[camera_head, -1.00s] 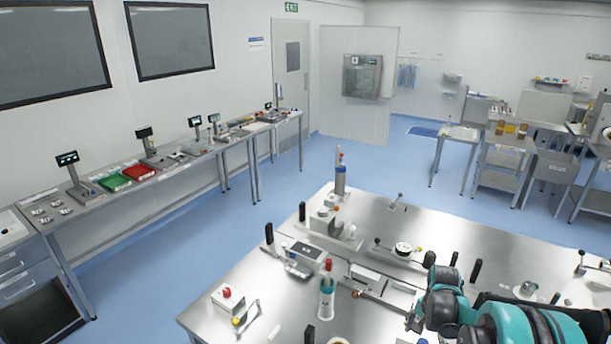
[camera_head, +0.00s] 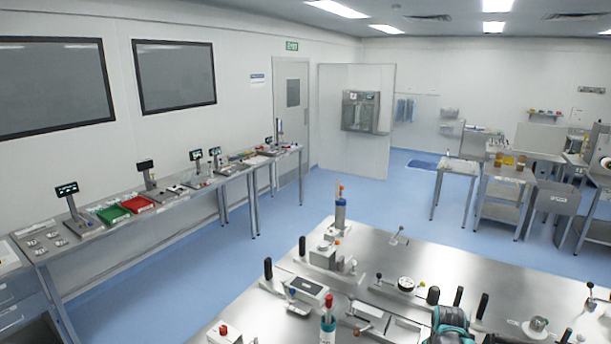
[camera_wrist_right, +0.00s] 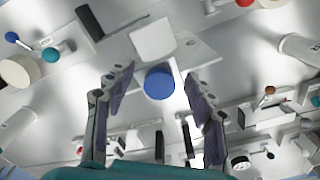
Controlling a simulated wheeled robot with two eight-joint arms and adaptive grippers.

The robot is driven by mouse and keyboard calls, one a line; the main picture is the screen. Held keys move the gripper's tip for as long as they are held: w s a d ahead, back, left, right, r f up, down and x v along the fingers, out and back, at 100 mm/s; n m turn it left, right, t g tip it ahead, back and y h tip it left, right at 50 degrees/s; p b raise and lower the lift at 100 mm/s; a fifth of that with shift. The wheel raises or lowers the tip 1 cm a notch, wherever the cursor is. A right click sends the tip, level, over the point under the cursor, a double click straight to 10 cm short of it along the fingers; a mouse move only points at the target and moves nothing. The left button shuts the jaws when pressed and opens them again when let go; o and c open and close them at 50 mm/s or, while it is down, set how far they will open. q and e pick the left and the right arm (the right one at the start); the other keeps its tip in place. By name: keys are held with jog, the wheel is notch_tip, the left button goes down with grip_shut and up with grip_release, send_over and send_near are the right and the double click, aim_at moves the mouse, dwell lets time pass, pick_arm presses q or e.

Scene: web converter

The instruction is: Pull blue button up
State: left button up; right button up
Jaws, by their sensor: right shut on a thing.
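The blue button (camera_wrist_right: 159,82) is a round blue cap in the middle of the right wrist view. My right gripper (camera_wrist_right: 160,73) has one dark-padded finger on each side of it and is shut on it. The exact contact between pads and cap is hard to make out. In the head view only part of my right arm shows at the bottom edge, and its fingers are hidden. My left gripper is in neither view.
A side bench (camera_head: 170,200) with trays runs along the left wall.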

jog(key=shift+w+a+r, duration=0.1)
jog(key=shift+a+r, duration=0.05)
jog(key=shift+r, duration=0.1)
dwell(0.5)
jog(key=shift+r+p, duration=0.55)
jog(key=shift+r, duration=0.3)
dwell(0.3)
jog(key=o, duration=1.4)
jog(key=shift+r, duration=0.1)
jog(key=shift+r+p, duration=1.45)
jog(key=shift+r, duration=1.45)
